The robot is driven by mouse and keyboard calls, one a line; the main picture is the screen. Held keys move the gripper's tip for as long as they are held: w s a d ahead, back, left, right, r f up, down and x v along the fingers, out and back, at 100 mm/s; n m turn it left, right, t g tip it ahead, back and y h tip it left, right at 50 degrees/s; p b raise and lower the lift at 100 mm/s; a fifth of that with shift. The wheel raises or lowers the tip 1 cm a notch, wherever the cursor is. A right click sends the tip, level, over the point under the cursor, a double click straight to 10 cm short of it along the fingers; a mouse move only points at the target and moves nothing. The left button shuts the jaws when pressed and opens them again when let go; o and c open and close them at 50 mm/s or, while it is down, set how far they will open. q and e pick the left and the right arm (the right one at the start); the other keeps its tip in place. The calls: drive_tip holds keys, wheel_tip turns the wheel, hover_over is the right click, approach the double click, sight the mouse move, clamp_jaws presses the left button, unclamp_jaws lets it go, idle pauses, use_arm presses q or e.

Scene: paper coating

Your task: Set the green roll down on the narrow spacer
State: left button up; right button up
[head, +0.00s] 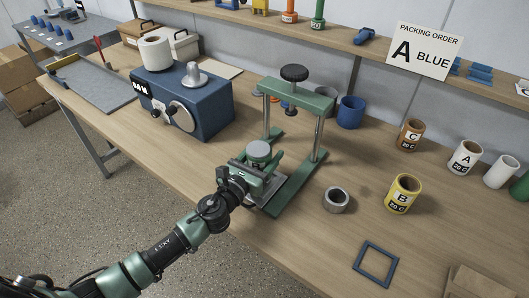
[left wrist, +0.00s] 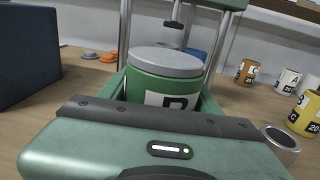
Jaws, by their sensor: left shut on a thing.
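A green roll (head: 258,153) with a grey top and a white lettered label is upright between the fingers of my left gripper (head: 260,162), which is shut on it. It fills the middle of the left wrist view (left wrist: 165,85). It is at the front of the green press (head: 302,88), over or on the press base; I cannot tell whether its bottom touches anything. A short grey ring (head: 336,199), possibly the narrow spacer, stands on the bench right of the press; it also shows in the left wrist view (left wrist: 282,137). My right gripper is not in view.
A blue machine (head: 195,100) stands left of the press and a blue cup (head: 350,112) behind it. A yellow roll (head: 403,194), a brown roll (head: 411,135) and white rolls stand at right. A blue square frame (head: 375,264) lies near the front. Bench around the ring is clear.

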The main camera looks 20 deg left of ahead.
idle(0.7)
use_arm(q)
drive_tip(key=o, duration=1.6)
drive_tip(key=shift+c, duration=0.2)
drive_tip(key=shift+s+f, duration=0.1)
drive_tip(key=shift+s, duration=0.35)
drive_tip(key=b+v, duration=0.1)
drive_tip(key=v, duration=0.6)
drive_tip(key=shift+a, duration=0.1)
